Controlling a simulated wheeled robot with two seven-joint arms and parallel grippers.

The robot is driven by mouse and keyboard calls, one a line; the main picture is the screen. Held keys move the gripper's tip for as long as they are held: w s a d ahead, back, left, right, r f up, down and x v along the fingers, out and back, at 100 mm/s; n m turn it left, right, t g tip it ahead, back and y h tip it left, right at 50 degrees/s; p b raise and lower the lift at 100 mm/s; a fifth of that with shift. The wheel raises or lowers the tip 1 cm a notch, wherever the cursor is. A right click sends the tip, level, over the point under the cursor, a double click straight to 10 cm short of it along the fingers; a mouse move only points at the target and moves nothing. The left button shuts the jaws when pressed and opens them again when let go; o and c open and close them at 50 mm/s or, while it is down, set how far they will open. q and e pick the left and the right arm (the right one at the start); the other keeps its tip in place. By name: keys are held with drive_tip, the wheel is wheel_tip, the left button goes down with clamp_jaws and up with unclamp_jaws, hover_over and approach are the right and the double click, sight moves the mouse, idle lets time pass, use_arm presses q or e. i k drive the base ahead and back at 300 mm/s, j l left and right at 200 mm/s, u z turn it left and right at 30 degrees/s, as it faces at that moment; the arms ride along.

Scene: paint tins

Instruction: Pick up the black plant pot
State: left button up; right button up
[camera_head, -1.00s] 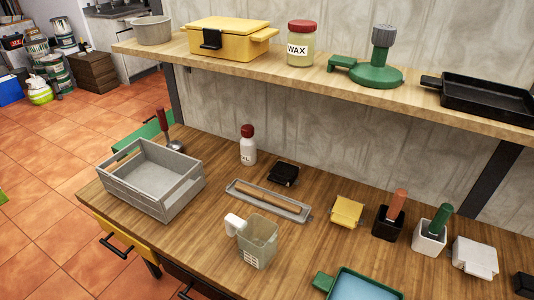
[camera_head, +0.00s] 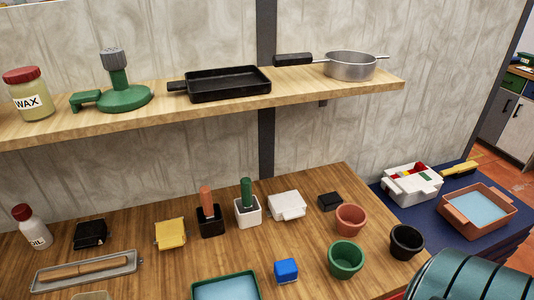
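The black plant pot (camera_head: 406,242) stands upright near the right end of the wooden table. It looks empty, and its round mouth faces up. A terracotta pot (camera_head: 350,219) stands to its left and slightly behind, and a green pot (camera_head: 346,258) stands to its left and nearer. The black pot is apart from both.
A black square holder (camera_head: 211,223) and a white one (camera_head: 247,212) hold handled tools. A blue block (camera_head: 286,270) and green-rimmed tray (camera_head: 255,289) lie nearer. A shelf (camera_head: 392,83) overhangs behind.

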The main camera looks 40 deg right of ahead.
sight(406, 241)
drive_tip(key=z, duration=2.35)
drive_tip(key=k+l, duration=0.4)
